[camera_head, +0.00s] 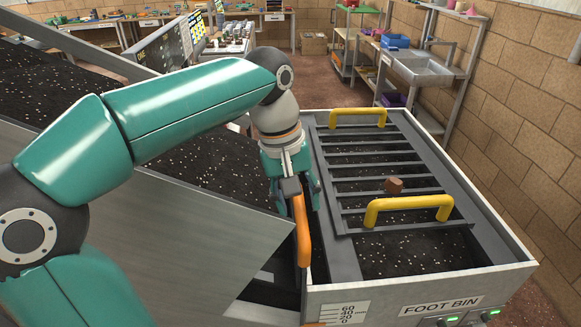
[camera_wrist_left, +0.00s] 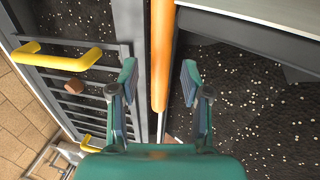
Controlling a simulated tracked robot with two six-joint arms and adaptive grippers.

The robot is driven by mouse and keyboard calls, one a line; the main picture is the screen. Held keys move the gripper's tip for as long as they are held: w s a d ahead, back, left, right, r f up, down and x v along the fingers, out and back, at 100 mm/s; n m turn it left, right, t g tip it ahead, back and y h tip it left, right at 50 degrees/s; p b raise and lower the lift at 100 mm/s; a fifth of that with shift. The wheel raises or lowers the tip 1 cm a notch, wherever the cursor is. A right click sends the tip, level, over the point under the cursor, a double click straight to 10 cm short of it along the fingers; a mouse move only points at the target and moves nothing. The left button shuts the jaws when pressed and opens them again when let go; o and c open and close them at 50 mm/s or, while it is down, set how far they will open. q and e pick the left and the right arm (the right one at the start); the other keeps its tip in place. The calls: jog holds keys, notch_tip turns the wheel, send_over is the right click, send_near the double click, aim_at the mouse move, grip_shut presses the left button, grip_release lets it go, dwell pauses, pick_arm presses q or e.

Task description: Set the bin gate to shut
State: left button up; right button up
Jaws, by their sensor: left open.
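An orange handle (camera_head: 303,232) stands at the left side of the foot bin (camera_head: 425,290), by the gap beside the sloping metal side. I take it for the gate's handle; the gate plate itself I cannot make out. My left gripper (camera_head: 294,192) is over the top end of the handle, open, pointing down. In the left wrist view the orange handle (camera_wrist_left: 162,55) lies between the two open fingers (camera_wrist_left: 159,82), with space showing on both sides. Whether the gate is open or shut I cannot tell. My right gripper is not in view.
A slatted grate (camera_head: 375,160) with two yellow handles (camera_head: 408,207) covers part of the bin's dark, speckled fill. A small brown block (camera_head: 393,185) sits on the grate. A control panel (camera_head: 165,48) stands behind my left arm; a sink (camera_head: 418,68) is at back right.

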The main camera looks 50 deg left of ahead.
pick_arm(q)
notch_tip(320, 180, up, 10)
jog(key=s+a, duration=0.1)
jog(key=shift+s+f, duration=0.25)
jog(key=shift+s, duration=0.05)
jog(key=shift+f, duration=0.1)
jog(key=f, duration=0.3)
jog(key=w+f, duration=0.1)
jog(key=f, duration=0.3)
jog(key=d+f, duration=0.1)
jog(key=f, duration=0.3)
jog(key=shift+w+d+f, duration=0.1)
jog(key=shift+w+f, duration=0.1)
jog(key=shift+w, duration=0.15)
jog(key=shift+r, duration=0.1)
